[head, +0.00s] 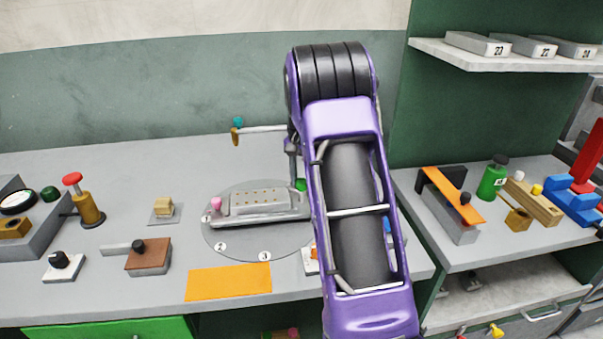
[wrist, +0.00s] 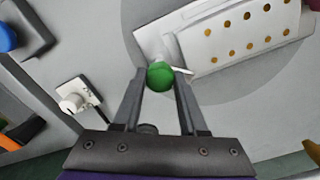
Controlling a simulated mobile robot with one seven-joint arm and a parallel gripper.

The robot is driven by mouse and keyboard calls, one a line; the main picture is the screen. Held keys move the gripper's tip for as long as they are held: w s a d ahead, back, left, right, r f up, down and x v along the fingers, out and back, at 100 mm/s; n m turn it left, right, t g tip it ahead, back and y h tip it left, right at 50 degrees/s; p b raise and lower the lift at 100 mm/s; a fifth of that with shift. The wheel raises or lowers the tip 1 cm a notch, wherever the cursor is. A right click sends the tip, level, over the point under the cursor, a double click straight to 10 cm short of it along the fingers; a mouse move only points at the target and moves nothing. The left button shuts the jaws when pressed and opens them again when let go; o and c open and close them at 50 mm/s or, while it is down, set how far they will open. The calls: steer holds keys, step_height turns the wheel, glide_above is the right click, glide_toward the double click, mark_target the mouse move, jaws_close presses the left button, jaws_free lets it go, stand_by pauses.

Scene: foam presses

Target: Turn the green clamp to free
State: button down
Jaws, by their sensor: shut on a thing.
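The green clamp has a round green knob (wrist: 160,75) that sits at the end of the pale metal press plate in the wrist view. My gripper (wrist: 161,79) has its two fingers closed on either side of this knob. In the head view a sliver of the green knob (head: 301,185) shows beside my purple arm, at the right end of the press. The press plate (head: 265,203) has rows of small holes and stands on a grey round disc (head: 233,246). A pink knob (head: 216,203) is at the plate's left end. My arm hides the gripper in the head view.
An orange mat (head: 228,282) lies in front of the disc. A brown block (head: 149,256) with a black knob and a red-topped plunger (head: 73,180) stand to the left. A white box with a knob (wrist: 74,101) is left of my gripper. A second bench stands right.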

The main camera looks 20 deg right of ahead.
steer(key=m+p, duration=0.1)
steer(key=m, duration=0.3)
steer(key=shift+r+m+p, duration=0.1)
steer(key=shift+m+p, duration=0.2)
steer(key=shift+p, duration=0.1)
steer(key=shift+m, duration=2.6)
steer(key=shift+c, duration=2.2)
jaws_free()
step_height(320, 180, up, 17)
steer(key=shift+r, duration=0.15)
